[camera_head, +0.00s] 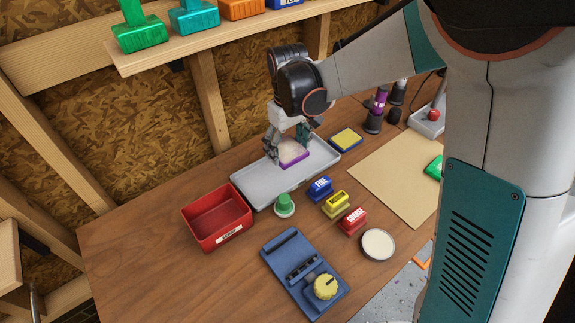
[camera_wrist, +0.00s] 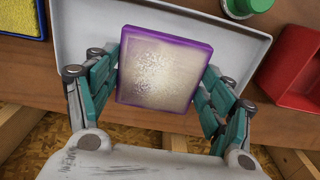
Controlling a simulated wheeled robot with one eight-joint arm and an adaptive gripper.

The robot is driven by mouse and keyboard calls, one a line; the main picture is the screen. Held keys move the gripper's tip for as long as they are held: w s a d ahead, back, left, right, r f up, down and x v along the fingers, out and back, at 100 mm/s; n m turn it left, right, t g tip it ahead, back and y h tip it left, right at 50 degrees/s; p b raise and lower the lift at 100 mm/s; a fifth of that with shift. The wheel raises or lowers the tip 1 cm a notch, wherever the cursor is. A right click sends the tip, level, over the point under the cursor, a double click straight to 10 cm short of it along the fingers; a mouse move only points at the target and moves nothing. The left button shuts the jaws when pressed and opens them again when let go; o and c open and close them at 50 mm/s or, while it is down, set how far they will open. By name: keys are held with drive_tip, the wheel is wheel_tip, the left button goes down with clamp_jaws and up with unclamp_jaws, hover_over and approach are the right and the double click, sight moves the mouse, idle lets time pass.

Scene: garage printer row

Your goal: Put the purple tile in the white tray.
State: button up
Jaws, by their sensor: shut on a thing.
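The purple tile (camera_wrist: 165,68) has a purple rim and a pale, speckled face. My gripper (camera_wrist: 160,80) is shut on it, with teal fingers on its left and right edges in the wrist view. In the head view the tile (camera_head: 293,153) is at my gripper (camera_head: 288,143), over the white tray (camera_head: 262,187). The tray is a shallow pale rectangle on the bench, and it also shows behind the tile in the wrist view (camera_wrist: 85,18). I cannot tell whether the tile touches the tray floor. The gripper hides part of the tray's back edge.
A red bin (camera_head: 217,218) stands left of the tray. A green-topped round piece (camera_head: 284,204) and blue, yellow and red stamps (camera_head: 336,204) stand in front. A yellow-blue pad (camera_head: 346,140) is at the tray's right end. A wooden shelf (camera_head: 200,37) hangs above.

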sight(288, 150)
drive_tip(key=shift+f+b, duration=0.8)
drive_tip(key=shift+f, duration=2.4)
drive_tip(key=shift+f, duration=0.1)
drive_tip(key=o, duration=1.1)
wheel_tip(288, 150, up, 12)
drive_tip(key=p, duration=0.3)
